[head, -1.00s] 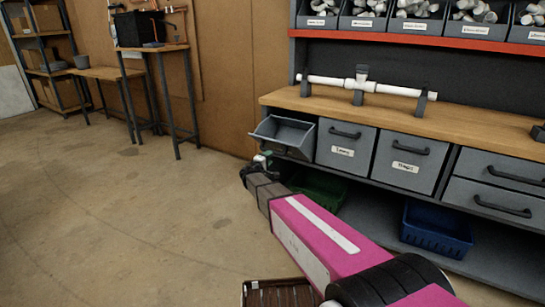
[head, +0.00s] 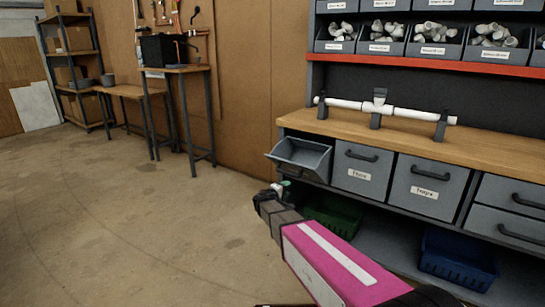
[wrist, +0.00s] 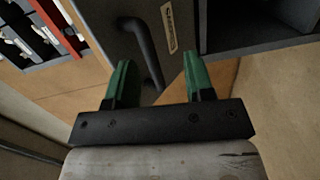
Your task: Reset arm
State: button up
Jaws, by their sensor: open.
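My gripper (wrist: 161,85) shows in the wrist view with two green fingers spread apart and nothing between them. Beyond the fingers is a grey drawer front with a dark bar handle (wrist: 148,45) and a label; I cannot tell whether a finger touches it. In the head view my pink arm reaches from the bottom toward the workbench (head: 440,139). Its dark wrist end is just below and in front of the tilted-out grey bin (head: 302,157) at the bench's left end. The fingers are mostly hidden there.
Closed labelled drawers (head: 362,170) run along the bench front. A white pipe assembly (head: 350,104) rests in holders on top. A green crate (head: 333,214) and a blue crate (head: 457,262) sit on the low shelf. The floor (head: 130,220) to the left is clear.

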jog(key=s+d+f+m+g+y, duration=0.25)
jog(key=s+d+g, duration=0.25)
jog(key=s+d, duration=0.3)
jog(key=s+d+f+m+g+y, duration=0.1)
jog(key=s+d+f+m+g, duration=0.35)
jog(key=s, duration=0.55)
jog(key=s+a+m+g+y, duration=0.1)
jog(key=s+y, duration=0.6)
jog(key=s, duration=0.7)
jog(key=shift+s+a+m+g+y, duration=0.25)
jog(key=shift+m+g, duration=0.35)
jog(key=shift+g, duration=0.65)
jog(key=shift+w, duration=0.1)
